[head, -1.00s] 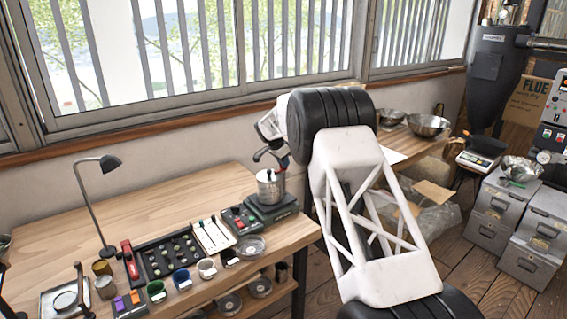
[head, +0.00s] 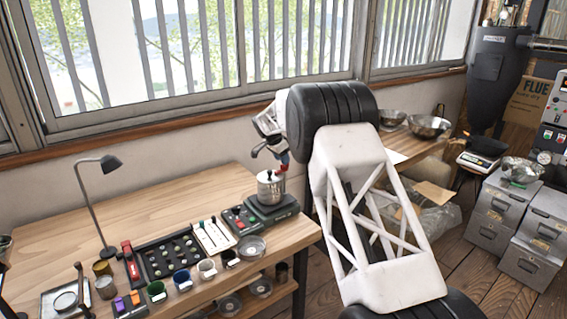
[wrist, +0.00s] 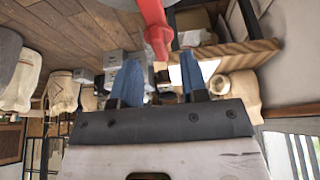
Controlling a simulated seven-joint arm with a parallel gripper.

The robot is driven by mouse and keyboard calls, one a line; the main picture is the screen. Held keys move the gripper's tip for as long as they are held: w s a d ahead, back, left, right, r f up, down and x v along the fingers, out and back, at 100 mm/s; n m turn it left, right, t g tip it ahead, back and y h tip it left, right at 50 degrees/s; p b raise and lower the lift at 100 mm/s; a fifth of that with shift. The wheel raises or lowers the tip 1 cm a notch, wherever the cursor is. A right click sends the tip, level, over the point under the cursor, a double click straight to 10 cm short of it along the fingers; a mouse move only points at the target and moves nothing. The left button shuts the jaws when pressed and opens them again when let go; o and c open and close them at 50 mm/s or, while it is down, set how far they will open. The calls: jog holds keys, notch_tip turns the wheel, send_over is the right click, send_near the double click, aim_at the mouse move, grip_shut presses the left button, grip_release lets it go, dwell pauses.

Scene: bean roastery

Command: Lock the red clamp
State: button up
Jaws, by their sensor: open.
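The red clamp shows as a red lever (wrist: 153,25) at the top of the wrist view, its end hanging between my two fingertips. In the head view a small red part (head: 284,159) shows just under my gripper, above and right of the metal pot; most of the clamp is hidden there. My gripper (wrist: 160,64) is open, with its blue fingers apart on either side of the lever's end. I cannot tell whether either finger touches it. My gripper is small and partly hidden by my arm in the head view.
A metal pot (head: 269,188) stands on a dark device (head: 272,212) at the bench's right end, close below my gripper. A black tray (head: 150,268), cups and a lamp (head: 110,162) are farther left. The back left of the wooden bench (head: 150,205) is clear.

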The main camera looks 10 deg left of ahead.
aim_at(279, 171)
jog(key=shift+v, duration=2.45)
jog(key=shift+d, duration=0.15)
jog(key=s+d+r+n+y, duration=0.1)
jog(key=s+d+r+n, duration=0.1)
jog(key=s+d+r, duration=1.2)
jog(key=s+d+r+n, duration=0.1)
jog(key=s+d+r, duration=0.1)
jog(key=s+d, duration=0.55)
jog(key=s+d+r+n, duration=0.1)
jog(key=s+d+r, duration=0.3)
jog(key=s, duration=0.6)
jog(key=s+d+f+n+y, duration=0.1)
jog(key=s+d, duration=0.4)
jog(key=s, duration=0.6)
jog(key=s+d+f+n+y, duration=0.15)
jog(key=s+d, duration=0.25)
jog(key=s, duration=0.7)
jog(key=s+d+f+n, duration=0.1)
jog(key=s+f, duration=0.3)
jog(key=s, duration=0.6)
jog(key=s+d+f+n, duration=0.1)
jog(key=s+f, duration=0.3)
jog(key=s, duration=0.7)
jog(key=shift+d+g, duration=0.3)
jog(key=shift+d, duration=0.6)
